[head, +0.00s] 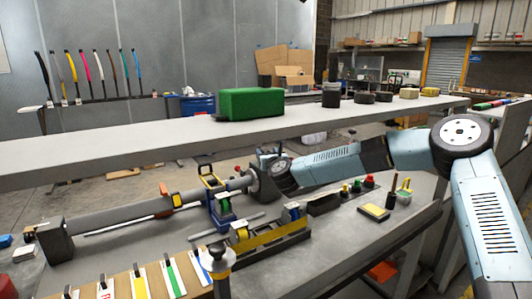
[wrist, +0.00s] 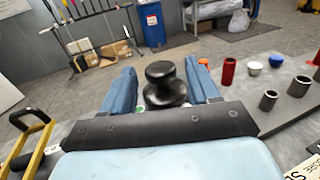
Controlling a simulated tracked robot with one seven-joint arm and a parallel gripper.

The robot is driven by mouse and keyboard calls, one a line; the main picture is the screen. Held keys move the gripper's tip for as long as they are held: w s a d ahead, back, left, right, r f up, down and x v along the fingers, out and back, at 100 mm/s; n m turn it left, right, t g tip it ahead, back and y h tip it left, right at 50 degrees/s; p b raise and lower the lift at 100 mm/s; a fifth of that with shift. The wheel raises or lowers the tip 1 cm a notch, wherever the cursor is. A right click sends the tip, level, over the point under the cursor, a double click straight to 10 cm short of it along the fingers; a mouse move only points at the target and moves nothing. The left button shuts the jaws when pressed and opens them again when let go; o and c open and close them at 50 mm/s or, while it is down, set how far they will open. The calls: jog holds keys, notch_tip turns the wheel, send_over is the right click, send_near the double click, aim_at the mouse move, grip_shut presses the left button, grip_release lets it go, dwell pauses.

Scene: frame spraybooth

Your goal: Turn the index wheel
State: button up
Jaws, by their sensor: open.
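A black, round, stepped knob (wrist: 165,88), which looks like the index wheel, stands between the two blue fingers of my gripper (wrist: 161,74) in the wrist view. The fingers are apart, one on each side of the knob, and I see a gap to each finger. I cannot tell how deep the knob sits between them. In the head view my arm reaches in from the right, and its dark wrist end (head: 271,178) is over the bench; the fingers and the knob cannot be made out there.
A long grey shelf (head: 120,148) crosses behind, with a green block (head: 250,104). A black and yellow fixture (head: 268,240) lies in front. In the wrist view, a red cylinder (wrist: 228,71) and several sockets stand at the right.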

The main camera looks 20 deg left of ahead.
jog(key=shift+x, duration=1.45)
jog(key=shift+c, duration=0.3)
